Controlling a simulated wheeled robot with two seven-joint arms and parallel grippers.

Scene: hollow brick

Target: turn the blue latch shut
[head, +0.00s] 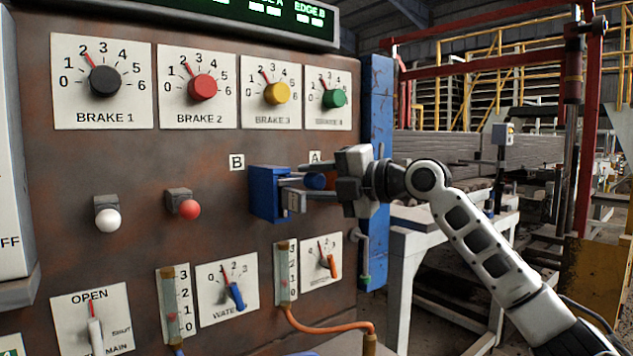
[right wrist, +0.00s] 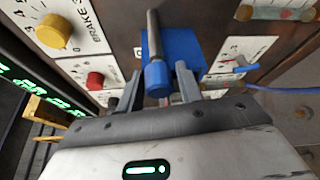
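In the right wrist view the blue block (right wrist: 182,48) carries a grey bar that ends in the blue knob (right wrist: 157,77). My right gripper (head: 290,191) is at the latch, coming from the right. In the wrist view its two fingers (right wrist: 158,88) stand apart on either side of the knob, with small gaps showing. The far finger is partly hidden in the head view. My left gripper is not in view.
A red-knobbed lever (head: 189,208) is left of the latch. Water dials (head: 232,292) and an orange hose (head: 325,328) are below. A blue post (head: 376,110) edges the panel.

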